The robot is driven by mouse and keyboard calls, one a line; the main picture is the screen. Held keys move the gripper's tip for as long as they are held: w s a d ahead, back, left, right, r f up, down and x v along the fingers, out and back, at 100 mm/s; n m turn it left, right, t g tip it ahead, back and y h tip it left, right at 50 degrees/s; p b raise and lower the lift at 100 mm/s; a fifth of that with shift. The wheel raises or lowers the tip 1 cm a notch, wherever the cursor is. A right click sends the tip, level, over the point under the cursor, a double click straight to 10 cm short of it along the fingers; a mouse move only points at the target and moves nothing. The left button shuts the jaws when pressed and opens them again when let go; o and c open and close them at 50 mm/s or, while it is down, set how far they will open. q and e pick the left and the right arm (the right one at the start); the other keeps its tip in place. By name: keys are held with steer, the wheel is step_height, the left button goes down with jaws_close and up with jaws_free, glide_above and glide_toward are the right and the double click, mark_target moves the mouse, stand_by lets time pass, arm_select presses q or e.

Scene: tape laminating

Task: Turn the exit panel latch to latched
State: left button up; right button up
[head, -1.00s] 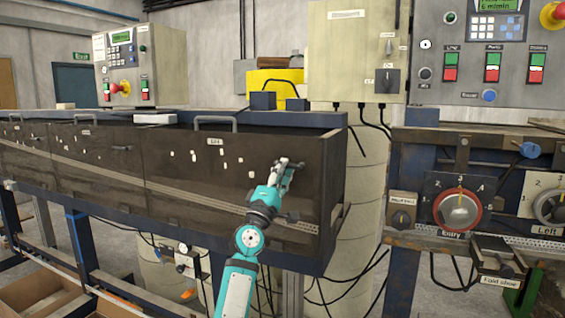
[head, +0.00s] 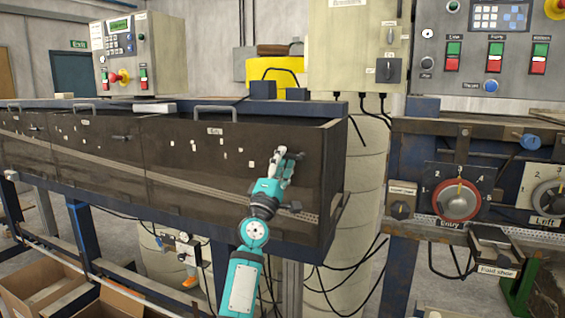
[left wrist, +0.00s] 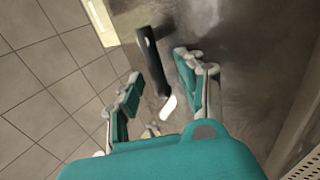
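The panel at the right end of the long dark guard has a small label (head: 215,131), too small to read surely. Its dark latch handle (head: 296,155) is near the panel's upper right corner and looks about level, partly hidden by my gripper. In the left wrist view the latch is a dark bar (left wrist: 150,55) with a pale end, seen between the fingers. My left gripper (head: 284,160) is at the latch with its fingers apart, one to each side in the wrist view (left wrist: 157,72). I cannot tell whether they touch it. My right gripper is out of view.
Other guard panels to the left have similar level handles (head: 122,137). Grey grab bars (head: 214,108) stand along the top edge.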

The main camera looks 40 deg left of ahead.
arm_select(q)
steer(key=v, duration=1.2)
stand_by(0.4)
